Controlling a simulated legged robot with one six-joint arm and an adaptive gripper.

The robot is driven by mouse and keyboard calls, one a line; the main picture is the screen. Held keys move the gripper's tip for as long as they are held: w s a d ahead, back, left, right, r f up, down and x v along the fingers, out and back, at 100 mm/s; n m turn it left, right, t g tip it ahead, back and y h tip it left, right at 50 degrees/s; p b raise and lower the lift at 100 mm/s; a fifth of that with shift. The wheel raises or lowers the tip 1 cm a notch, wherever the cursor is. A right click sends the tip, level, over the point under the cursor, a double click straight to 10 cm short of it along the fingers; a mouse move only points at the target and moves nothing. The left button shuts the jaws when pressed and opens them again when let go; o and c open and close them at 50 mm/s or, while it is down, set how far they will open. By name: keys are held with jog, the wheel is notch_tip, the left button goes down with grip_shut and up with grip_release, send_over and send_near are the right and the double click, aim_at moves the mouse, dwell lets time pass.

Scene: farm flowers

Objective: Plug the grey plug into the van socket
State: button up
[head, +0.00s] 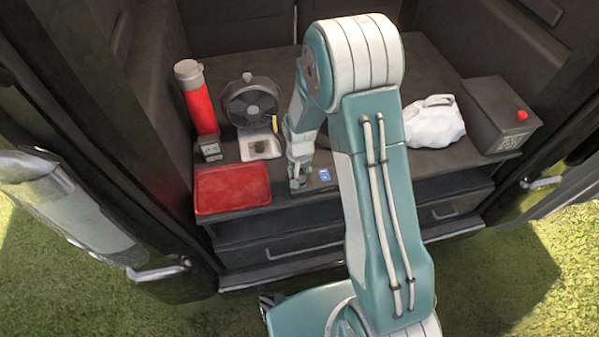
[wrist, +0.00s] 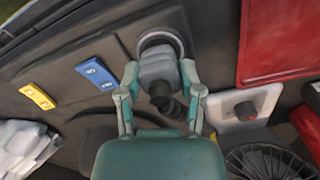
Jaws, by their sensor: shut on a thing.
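My gripper (wrist: 160,85) is shut on the grey plug (wrist: 158,70), with one finger on each side of it. A dark ribbed cable end comes off the plug toward my wrist. The far end of the plug overlaps the round van socket (wrist: 160,36), whose grey rim shows around and behind it. The plug hides the socket's opening, so I cannot tell how deep it sits. In the head view my gripper (head: 298,178) is low at the front edge of the van's counter, left of a blue label (head: 324,174); the plug is hardly visible there.
A red tray (head: 232,188), fan (head: 252,102), red flask (head: 197,98) and small meter (head: 209,149) stand left of my arm. A white bag (head: 434,121) and dark box (head: 499,115) are at right. Blue (wrist: 96,74) and yellow (wrist: 38,96) plates flank the socket's left in the wrist view.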

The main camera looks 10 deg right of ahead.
jog(key=shift+f, duration=0.5)
jog(key=o, duration=1.2)
jog(key=shift+c, duration=0.2)
notch_tip(320, 180, up, 12)
jog(key=shift+f, duration=0.1)
